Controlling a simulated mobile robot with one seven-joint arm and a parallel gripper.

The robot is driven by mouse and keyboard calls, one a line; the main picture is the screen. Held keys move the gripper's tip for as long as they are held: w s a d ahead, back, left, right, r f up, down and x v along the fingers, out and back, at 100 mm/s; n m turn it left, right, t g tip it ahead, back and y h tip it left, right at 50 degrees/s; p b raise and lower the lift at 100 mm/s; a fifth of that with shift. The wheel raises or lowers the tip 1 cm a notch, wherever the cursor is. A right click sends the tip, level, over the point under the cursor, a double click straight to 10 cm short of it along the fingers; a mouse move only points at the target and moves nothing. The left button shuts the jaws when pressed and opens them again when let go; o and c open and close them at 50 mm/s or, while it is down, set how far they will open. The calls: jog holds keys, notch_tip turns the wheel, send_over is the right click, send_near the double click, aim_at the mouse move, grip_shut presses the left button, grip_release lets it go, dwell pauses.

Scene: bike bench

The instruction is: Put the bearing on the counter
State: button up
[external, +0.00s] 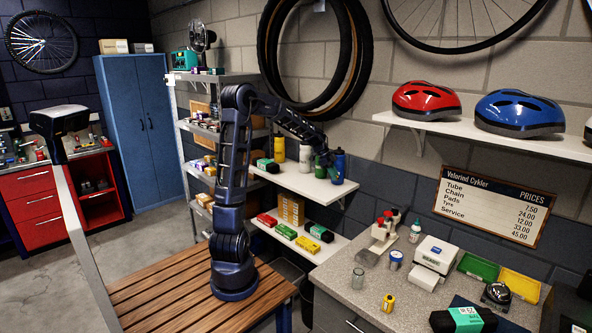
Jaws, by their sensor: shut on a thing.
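My gripper (325,156) is at the end of my arm, over the right end of the upper wall shelf (300,182). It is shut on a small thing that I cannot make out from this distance. A blue bottle (338,168) and a green bottle stand right beside the gripper on the shelf. I cannot pick out the bearing for certain in this view. The grey speckled counter (345,297) is at the lower right, below and to the right of my gripper.
The counter holds a white box (436,254), a yellow canister (388,303), jars, green and yellow trays (478,267), and a black packet with a green label (465,319). Bare counter shows near its front left. A lower shelf holds several small boxes (308,243).

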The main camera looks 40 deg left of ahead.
jog(key=s+d+m+g, duration=0.1)
jog(key=s+d+m, duration=0.1)
jog(key=d, duration=1)
jog(key=m+g, duration=0.3)
jog(key=m, duration=0.3)
send_over(385, 289)
jog(key=a, duration=0.2)
jog(key=f, duration=2.1)
jog(key=shift+w+d, duration=0.15)
jog(key=shift+w, duration=0.05)
jog(key=o, duration=0.7)
jog(key=shift+f, duration=0.1)
jog(key=shift+c, duration=0.2)
jog(key=o, duration=0.3)
